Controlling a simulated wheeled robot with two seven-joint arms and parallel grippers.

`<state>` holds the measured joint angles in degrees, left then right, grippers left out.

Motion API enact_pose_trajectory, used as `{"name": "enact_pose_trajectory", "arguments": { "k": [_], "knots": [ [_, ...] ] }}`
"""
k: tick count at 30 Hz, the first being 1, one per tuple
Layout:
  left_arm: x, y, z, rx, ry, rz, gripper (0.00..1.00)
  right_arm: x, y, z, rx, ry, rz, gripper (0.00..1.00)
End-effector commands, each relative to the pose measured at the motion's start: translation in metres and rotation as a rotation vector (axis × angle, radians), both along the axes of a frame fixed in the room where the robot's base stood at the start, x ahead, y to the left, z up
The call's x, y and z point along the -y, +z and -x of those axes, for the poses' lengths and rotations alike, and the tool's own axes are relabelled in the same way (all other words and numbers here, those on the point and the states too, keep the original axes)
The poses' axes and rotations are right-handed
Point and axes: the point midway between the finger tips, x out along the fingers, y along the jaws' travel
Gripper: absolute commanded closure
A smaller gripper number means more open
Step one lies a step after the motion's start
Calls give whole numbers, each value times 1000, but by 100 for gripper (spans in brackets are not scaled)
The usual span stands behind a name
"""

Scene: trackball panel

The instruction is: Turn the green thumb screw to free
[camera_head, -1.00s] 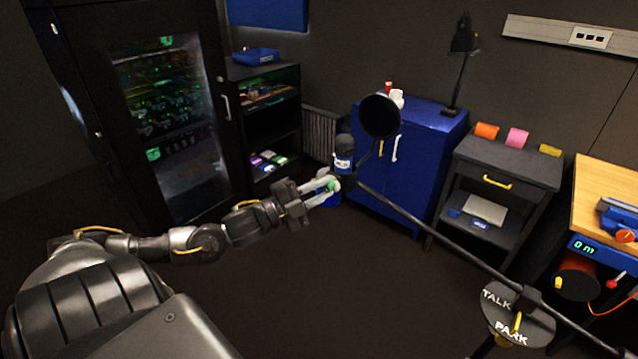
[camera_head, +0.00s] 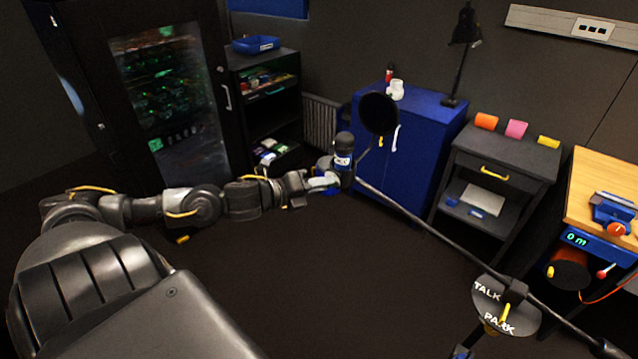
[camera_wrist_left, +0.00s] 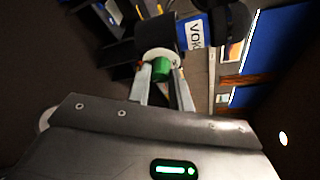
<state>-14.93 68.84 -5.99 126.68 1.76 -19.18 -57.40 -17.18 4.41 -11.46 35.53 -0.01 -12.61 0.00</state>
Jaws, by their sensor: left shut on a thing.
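The green thumb screw (camera_wrist_left: 161,68) shows in the left wrist view, on the end of a dark mount (camera_wrist_left: 158,36) under the microphone. My left gripper (camera_wrist_left: 162,76) has one pale finger on each side of the screw and is shut on it. In the head view my left gripper (camera_head: 328,182) reaches the mount below the black microphone (camera_head: 344,146) with its blue and white label; the screw is hidden there. The microphone stands upright at the end of a long dark boom (camera_head: 430,226). My right gripper is not in view.
A round black pop filter (camera_head: 378,113) stands beside the microphone. A plate marked TALK and PARK (camera_head: 490,300) with a yellow pointer sits on the boom at lower right. A blue cabinet (camera_head: 425,140) and a dark side table (camera_head: 510,155) stand behind. The floor below the boom is clear.

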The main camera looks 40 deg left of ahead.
Motion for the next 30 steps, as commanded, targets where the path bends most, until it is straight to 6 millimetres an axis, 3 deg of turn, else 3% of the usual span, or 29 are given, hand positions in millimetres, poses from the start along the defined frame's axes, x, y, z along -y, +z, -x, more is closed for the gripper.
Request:
{"name": "enact_pose_trajectory", "arguments": {
  "k": [13, 30],
  "knots": [
    [2, 0, 0, -6, 0, -281, 100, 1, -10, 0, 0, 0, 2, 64],
    [2, 0, 0, -9, -1, -351, 100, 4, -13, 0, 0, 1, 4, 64]
  ]
}}
